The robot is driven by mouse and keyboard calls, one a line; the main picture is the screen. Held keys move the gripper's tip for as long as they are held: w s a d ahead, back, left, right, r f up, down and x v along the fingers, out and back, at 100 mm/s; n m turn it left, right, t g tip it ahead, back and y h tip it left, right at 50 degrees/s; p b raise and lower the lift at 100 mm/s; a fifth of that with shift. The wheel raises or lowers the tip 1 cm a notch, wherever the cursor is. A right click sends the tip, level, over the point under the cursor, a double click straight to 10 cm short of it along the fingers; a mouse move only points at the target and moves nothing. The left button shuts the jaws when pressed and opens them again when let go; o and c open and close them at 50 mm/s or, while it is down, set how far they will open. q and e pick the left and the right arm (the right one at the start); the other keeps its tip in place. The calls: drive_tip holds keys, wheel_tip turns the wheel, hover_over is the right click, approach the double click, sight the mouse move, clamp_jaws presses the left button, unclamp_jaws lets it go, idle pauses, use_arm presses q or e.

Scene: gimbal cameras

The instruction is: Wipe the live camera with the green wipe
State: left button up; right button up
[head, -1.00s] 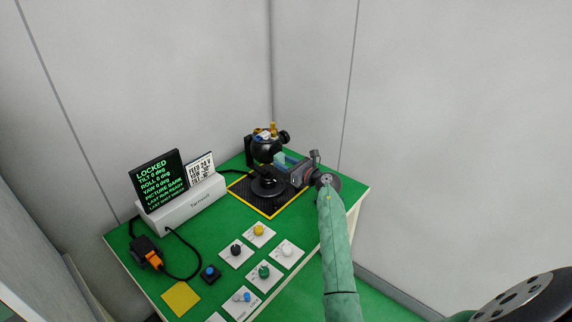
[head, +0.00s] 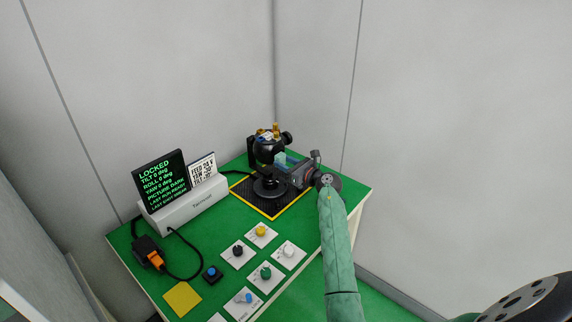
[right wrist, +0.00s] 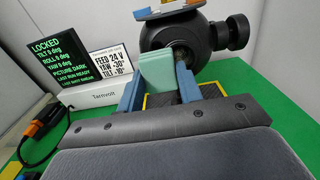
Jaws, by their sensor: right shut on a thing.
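The live camera is a round black ball (head: 266,149) on a black stand at the back of the green table. It fills the top of the right wrist view (right wrist: 178,32), its dark lens towards me. My right gripper (right wrist: 160,80) is shut on the green wipe (right wrist: 157,70), a pale green pad between its blue fingers. The wipe is right in front of the lens and partly covers the ball's lower front. I cannot tell whether it touches the lens. In the head view the wipe (head: 281,158) is small beside the ball. My left gripper is not in view.
A terminal (head: 190,208) at left has a screen (head: 161,179) reading LOCKED and PICTURE DARK, and a sign (head: 203,170). Several knob plates (head: 262,235), a blue button (head: 211,274) and a yellow square (head: 182,299) lie in front. Walls stand close behind.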

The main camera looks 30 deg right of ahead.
drive_tip(key=shift+w+a, duration=0.2)
drive_tip(key=shift+w, duration=0.3)
idle(0.3)
drive_tip(key=d+b, duration=0.1)
drive_tip(key=w+d+b, duration=0.1)
drive_tip(key=d, duration=0.1)
drive_tip(key=w+d+b, duration=0.1)
drive_tip(key=d, duration=0.1)
drive_tip(key=shift+w, duration=0.15)
idle(0.5)
drive_tip(key=shift+a+r, duration=0.1)
drive_tip(key=shift+s+a+p, duration=0.3)
drive_tip(key=shift+s+a, duration=0.1)
drive_tip(key=shift+a, duration=0.45)
drive_tip(key=shift+s+a+p, duration=0.3)
drive_tip(key=shift+s+a, duration=0.05)
drive_tip(key=shift+a, duration=0.45)
drive_tip(key=shift+s+a+p, duration=0.3)
drive_tip(key=shift+s+a, duration=0.1)
drive_tip(key=shift+a, duration=0.45)
